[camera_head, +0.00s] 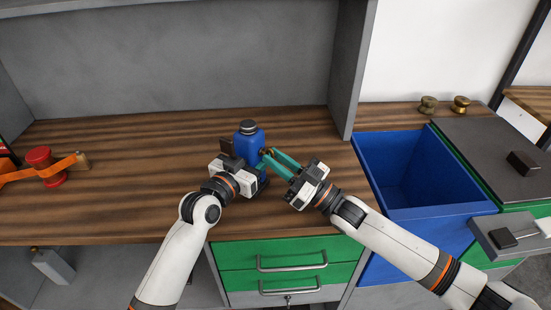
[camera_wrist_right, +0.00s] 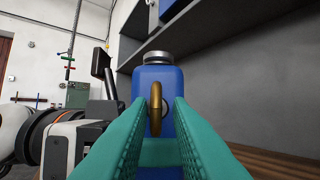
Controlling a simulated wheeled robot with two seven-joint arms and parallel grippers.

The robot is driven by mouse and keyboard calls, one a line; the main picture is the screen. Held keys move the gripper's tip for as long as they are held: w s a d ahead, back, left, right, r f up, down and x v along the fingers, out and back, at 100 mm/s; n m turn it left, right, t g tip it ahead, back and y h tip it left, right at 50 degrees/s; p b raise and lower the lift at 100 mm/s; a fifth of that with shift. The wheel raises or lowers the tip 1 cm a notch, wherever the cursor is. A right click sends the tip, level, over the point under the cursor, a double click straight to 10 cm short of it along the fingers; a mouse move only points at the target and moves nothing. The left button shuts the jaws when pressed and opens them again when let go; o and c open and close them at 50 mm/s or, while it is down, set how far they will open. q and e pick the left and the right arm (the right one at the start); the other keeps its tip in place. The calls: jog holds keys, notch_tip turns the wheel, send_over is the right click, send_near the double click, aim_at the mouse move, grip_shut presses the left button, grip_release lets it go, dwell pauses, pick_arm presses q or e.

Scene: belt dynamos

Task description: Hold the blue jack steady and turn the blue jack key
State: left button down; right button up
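The blue jack (camera_head: 249,145) stands upright on the wooden worktop, with a grey metal cap on top. It also shows in the right wrist view (camera_wrist_right: 172,78). The brass key (camera_wrist_right: 156,101) sticks out of its side facing my right gripper. My right gripper (camera_head: 268,156) comes from the right; its teal fingers are apart, one on each side of the key, with small gaps showing. My left gripper (camera_head: 247,168) is low against the jack's front left. Its fingers are mostly hidden, so its hold on the jack is unclear.
A deep blue open bin (camera_head: 405,175) is right of the worktop (camera_head: 120,200). Two brass knobs stand behind it. A red and orange clamp-like thing (camera_head: 40,160) lies at the far left. A grey upright panel (camera_head: 352,70) rises behind right.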

jog(key=s+d, duration=0.7)
jog(key=d, duration=0.3)
jog(key=shift+s+d+f, duration=0.15)
pick_arm(q)
jog(key=c, duration=0.5)
grip_release()
